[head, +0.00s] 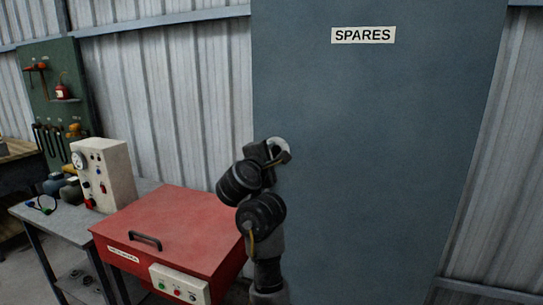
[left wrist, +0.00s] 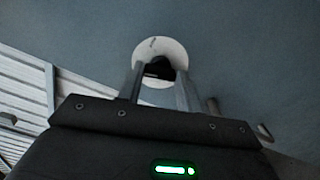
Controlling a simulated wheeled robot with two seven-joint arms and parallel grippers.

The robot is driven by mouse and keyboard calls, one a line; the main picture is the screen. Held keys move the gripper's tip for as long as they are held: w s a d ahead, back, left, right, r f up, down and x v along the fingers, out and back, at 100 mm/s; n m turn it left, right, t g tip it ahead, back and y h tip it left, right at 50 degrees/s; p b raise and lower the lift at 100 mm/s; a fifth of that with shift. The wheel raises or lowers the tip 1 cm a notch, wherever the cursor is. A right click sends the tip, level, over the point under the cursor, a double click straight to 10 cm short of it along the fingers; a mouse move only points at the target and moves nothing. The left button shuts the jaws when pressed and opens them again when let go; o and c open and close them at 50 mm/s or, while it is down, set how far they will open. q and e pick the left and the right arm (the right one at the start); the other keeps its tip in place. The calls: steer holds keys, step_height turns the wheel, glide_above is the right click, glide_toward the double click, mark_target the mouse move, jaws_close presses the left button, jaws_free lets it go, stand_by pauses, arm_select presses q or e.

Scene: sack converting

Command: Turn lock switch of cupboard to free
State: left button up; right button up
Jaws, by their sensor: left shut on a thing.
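The cupboard (head: 370,130) is a tall grey-blue cabinet with a white "SPARES" label (head: 363,35) near its top. Its lock switch shows in the left wrist view as a round pale disc (left wrist: 152,50) with a dark knob (left wrist: 158,69) at its centre and a small mark near the disc's top. My left gripper (head: 279,153) is at the cupboard's left edge, in front of the disc, and hides most of it in the head view. In the left wrist view its two fingers (left wrist: 159,82) are on either side of the knob, shut on it. My right gripper is not in view.
A red box with a handle (head: 165,232) stands left of the cupboard, close to my left arm. A grey bench (head: 60,222) carries a beige control unit (head: 104,172). A green tool board (head: 57,95) hangs behind. The cupboard face right of my gripper is clear.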

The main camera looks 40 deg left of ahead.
arm_select(q)
steer(key=m, duration=0.6)
steer(key=shift+m, duration=0.3)
steer(key=shift+m+b, duration=0.8)
steer(key=shift+m, duration=2.1)
steer(key=o, duration=1)
steer(key=shift+a, duration=0.1)
